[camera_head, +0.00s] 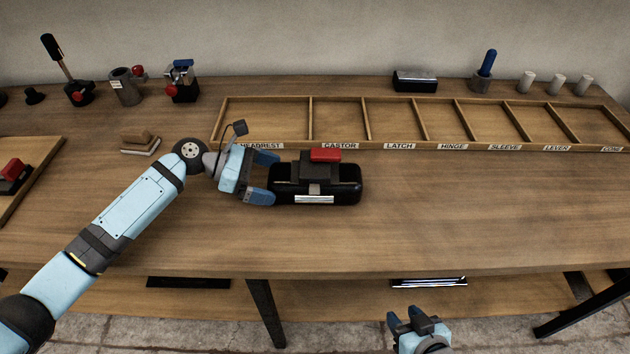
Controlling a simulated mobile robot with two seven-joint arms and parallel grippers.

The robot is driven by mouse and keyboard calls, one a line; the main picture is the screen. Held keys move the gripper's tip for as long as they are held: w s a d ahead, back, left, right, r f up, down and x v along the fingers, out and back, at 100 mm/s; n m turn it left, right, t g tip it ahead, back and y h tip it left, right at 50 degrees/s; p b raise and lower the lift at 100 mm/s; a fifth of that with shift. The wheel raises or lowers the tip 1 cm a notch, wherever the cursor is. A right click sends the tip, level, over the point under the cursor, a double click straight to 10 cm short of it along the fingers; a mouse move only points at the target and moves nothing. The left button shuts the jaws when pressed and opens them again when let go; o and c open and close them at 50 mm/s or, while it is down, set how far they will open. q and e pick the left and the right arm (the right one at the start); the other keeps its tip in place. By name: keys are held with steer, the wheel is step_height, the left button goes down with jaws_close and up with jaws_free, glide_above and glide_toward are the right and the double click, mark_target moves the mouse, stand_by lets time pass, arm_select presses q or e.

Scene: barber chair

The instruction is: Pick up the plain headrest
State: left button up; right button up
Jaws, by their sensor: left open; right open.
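A black padded block that looks like a headrest (345,190) lies on the near middle of the bench, with a dark bracket, a red block (325,155) on top and a pale label on its front. My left gripper (270,178) is open at its left end; the fingertips are close to it, and I cannot tell whether they touch. A second black headrest-like block (415,80), with no red part, lies at the back behind the tray. Which one is the plain headrest is not clear. My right gripper (406,317) is open and empty, low in front of the bench.
A wooden tray (311,120) with labelled compartments, empty where I see, runs along the back. Tools and a blue-handled pin (487,62) stand behind. The bench's right front is clear.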

arm_select(q)
steer(key=shift+x, duration=0.8)
steer(key=shift+a, duration=0.1)
steer(key=shift+c, duration=0.5)
arm_select(e)
steer(key=shift+r, duration=0.1)
arm_select(q)
steer(key=shift+r, duration=0.1)
steer(key=c, duration=1)
steer(key=shift+r, duration=0.2)
step_height(320, 180, up, 20)
steer(key=p, duration=0.2)
steer(key=shift+f+p, duration=0.2)
steer(key=shift+p, duration=0.2)
arm_select(e)
steer(key=shift+d+r, duration=0.1)
steer(key=shift+r, duration=0.35)
